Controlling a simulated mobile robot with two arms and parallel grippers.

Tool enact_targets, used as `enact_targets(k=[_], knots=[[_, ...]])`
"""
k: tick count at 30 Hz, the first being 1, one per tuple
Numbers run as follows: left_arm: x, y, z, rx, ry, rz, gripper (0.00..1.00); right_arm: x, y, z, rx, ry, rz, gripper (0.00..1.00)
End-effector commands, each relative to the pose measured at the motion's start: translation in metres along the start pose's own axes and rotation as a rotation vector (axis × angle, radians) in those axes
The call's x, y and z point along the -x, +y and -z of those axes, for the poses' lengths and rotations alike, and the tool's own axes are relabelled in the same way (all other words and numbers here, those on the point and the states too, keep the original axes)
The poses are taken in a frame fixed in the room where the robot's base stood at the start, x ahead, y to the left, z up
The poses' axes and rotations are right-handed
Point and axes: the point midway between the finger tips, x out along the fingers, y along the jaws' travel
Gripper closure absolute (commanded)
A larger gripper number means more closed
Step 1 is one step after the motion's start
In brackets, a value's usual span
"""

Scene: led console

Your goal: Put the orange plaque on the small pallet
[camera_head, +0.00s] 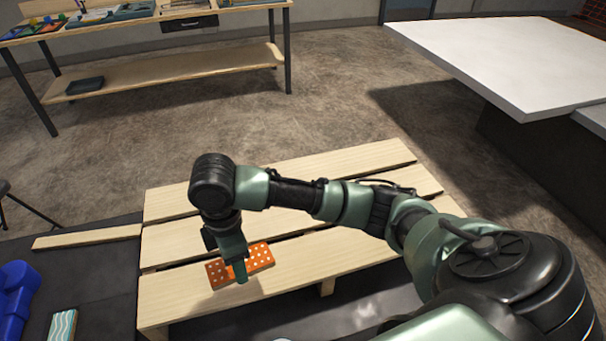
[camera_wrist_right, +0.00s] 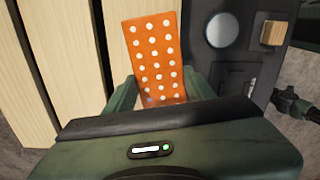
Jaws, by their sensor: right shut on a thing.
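The orange plaque (camera_head: 261,256) has rows of white dots and is at the near left part of the small wooden pallet (camera_head: 180,296) in the head view. My right gripper (camera_head: 240,276) points down at the plaque and is shut on it. In the right wrist view the plaque (camera_wrist_right: 152,50) stands out between the two fingers of my right gripper (camera_wrist_right: 160,95), with pallet slats (camera_wrist_right: 75,50) to its left. I cannot tell whether the plaque touches the slats. My left gripper is not in view.
A blue object (camera_head: 15,295) and a wavy-striped block (camera_head: 62,325) lie on the dark surface at the lower left. A white table (camera_head: 510,60) stands at the upper right. A wooden workbench (camera_head: 170,72) stands at the back left. Open floor lies between.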

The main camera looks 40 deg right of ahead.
Motion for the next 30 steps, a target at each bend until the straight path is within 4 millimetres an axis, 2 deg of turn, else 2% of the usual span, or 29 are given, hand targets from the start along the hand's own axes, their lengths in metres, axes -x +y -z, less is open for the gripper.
enact_targets(k=[3, 9, 15, 19, 24, 27, 30], knots=[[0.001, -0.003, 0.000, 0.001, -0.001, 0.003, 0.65, 0.025, 0.020, 0.015, 0.296, 0.001, -0.005, 0.97], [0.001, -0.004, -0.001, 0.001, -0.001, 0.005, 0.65, 0.067, 0.045, 0.037, 0.803, -0.003, -0.007, 0.97], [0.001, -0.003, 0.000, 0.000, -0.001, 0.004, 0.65, 0.102, 0.060, 0.052, 1.200, -0.010, -0.005, 0.97], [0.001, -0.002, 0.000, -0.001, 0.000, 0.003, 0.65, 0.115, 0.065, 0.057, 1.346, -0.013, -0.005, 0.97], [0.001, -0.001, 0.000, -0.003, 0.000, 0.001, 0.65, 0.120, 0.066, 0.059, 1.412, -0.014, -0.002, 0.97], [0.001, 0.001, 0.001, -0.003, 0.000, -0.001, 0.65, 0.118, 0.066, 0.059, 1.414, -0.013, -0.001, 0.97], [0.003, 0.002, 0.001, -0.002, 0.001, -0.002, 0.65, 0.106, 0.066, 0.059, 1.412, -0.012, 0.001, 0.97]])
